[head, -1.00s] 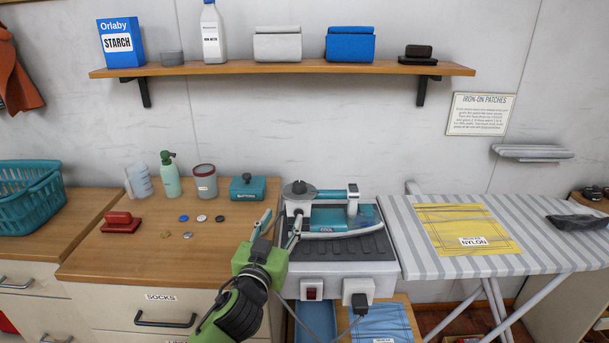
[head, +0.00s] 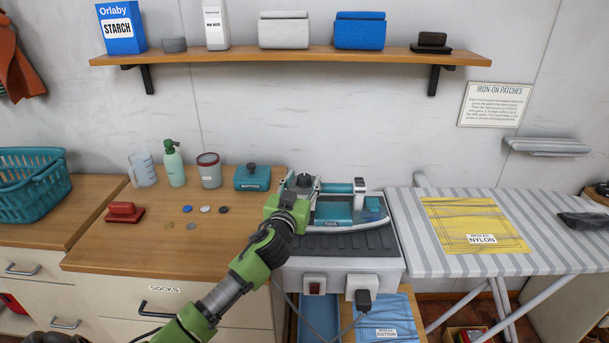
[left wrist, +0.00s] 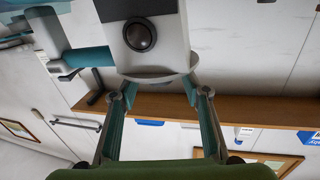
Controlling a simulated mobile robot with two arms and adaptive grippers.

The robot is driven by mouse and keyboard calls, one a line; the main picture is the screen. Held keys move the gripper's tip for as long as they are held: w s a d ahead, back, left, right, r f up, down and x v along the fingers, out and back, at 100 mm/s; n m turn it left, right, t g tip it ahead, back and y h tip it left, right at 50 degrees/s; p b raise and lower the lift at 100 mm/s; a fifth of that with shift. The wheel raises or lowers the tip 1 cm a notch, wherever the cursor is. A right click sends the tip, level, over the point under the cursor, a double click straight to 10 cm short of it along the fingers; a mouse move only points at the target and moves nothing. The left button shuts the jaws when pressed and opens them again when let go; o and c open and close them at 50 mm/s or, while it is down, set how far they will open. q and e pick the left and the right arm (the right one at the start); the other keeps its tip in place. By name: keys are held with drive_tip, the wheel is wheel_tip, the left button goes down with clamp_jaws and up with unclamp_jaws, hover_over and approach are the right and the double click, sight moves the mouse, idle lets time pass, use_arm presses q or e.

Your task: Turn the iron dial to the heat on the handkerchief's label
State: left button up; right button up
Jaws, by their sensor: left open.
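The teal and white iron (head: 338,212) rests on a grey ribbed station (head: 345,243). Its dark round dial (head: 304,180) is at the left end, partly hidden by my left gripper (head: 292,192). In the left wrist view my open fingers (left wrist: 158,84) stand either side of the pale end of the iron (left wrist: 160,55); I cannot tell whether they touch it. The dial's setting is unreadable now. A yellow handkerchief (head: 465,215) lies flat on the ironing board, its label (head: 482,239) reading nylon. A blue cloth (head: 378,312) labelled cotton lies below the station. My right gripper is out of view.
The striped ironing board (head: 410,232) stands right of the station. A shelf (head: 290,58) runs above.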

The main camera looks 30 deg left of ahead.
use_arm(q)
drive_tip(key=shift+w+a+r, duration=0.1)
drive_tip(key=shift+w+a, duration=0.05)
drive_tip(key=shift+w, duration=0.35)
drive_tip(key=shift+w+a, duration=0.15)
drive_tip(key=shift+w, duration=0.35)
drive_tip(key=shift+c, duration=1.4)
drive_tip(key=c, duration=0.8)
drive_tip(key=shift+c, duration=0.2)
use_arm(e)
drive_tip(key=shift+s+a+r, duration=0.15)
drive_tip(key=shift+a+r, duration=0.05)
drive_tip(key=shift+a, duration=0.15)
use_arm(q)
drive_tip(key=shift+m+h+p, duration=0.3)
drive_tip(key=shift+h, duration=0.1)
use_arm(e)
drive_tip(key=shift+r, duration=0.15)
